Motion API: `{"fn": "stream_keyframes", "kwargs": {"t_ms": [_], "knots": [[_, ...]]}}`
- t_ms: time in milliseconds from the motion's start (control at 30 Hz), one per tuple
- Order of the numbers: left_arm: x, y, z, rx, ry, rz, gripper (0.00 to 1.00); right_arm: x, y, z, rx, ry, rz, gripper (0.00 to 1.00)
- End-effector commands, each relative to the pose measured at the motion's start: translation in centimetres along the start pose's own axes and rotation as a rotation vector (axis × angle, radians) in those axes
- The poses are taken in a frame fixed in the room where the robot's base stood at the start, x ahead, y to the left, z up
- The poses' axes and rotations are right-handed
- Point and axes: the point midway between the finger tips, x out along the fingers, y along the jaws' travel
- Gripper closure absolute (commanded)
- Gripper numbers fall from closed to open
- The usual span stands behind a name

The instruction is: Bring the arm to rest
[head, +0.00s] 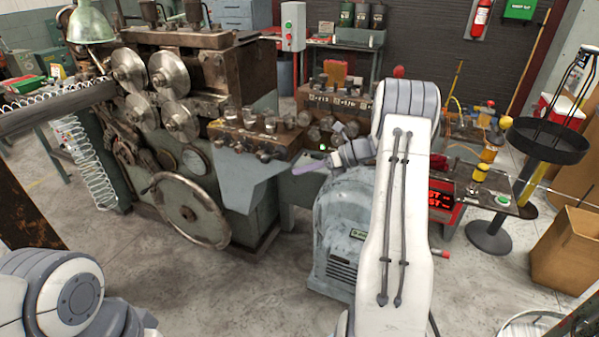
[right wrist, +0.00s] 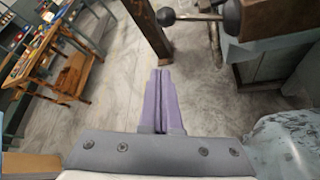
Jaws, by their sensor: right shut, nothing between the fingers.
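My right arm (head: 395,230) rises from the bottom of the head view, bends at its grey joint and reaches left. Its gripper (head: 308,167) has purple fingers that point left, in front of the spring coiler (head: 240,85). In the right wrist view the fingers of the right gripper (right wrist: 162,72) lie together, shut and empty, above the concrete floor. Only links of my left arm (head: 60,295) show at the bottom left of the head view. My left gripper is out of the frame.
A grey motor housing (head: 345,225) stands just below the right forearm. The coiler's handwheel (head: 190,212) is to the left. A lever with a dark ball knob (right wrist: 166,17) is ahead in the wrist view. A black round stand (head: 545,140) is at the right. Floor in front is clear.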

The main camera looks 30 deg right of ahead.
Motion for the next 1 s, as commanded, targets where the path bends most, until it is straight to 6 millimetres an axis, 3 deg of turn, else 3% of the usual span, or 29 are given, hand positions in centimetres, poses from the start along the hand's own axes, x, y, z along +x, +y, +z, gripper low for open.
{"fn": "stream_keyframes", "kwargs": {"t_ms": [333, 467, 567, 733, 867, 1000], "knots": [[0.0, 0.0, 0.0, 0.000, 0.000, 0.000, 0.50, 0.1, 0.1, 0.0, -0.003, 0.002, 0.001, 1.00], [0.0, 0.0, 0.0, 0.000, 0.000, 0.000, 0.50, 1.8, 2.4, 0.4, -0.082, 0.059, 0.032, 1.00], [0.0, 0.0, 0.0, 0.000, 0.000, 0.000, 0.50, 4.8, 7.0, 0.5, -0.248, 0.169, 0.099, 1.00], [0.0, 0.0, 0.0, 0.000, 0.000, 0.000, 0.50, 9.7, 18.8, -1.7, -0.720, 0.416, 0.305, 1.00], [0.0, 0.0, 0.0, 0.000, 0.000, 0.000, 0.50, 10.8, 28.0, -5.4, -1.164, 0.578, 0.525, 1.00], [0.0, 0.0, 0.0, 0.000, 0.000, 0.000, 0.50, 9.4, 35.7, -10.2, -1.671, 0.687, 0.801, 1.00]]}}
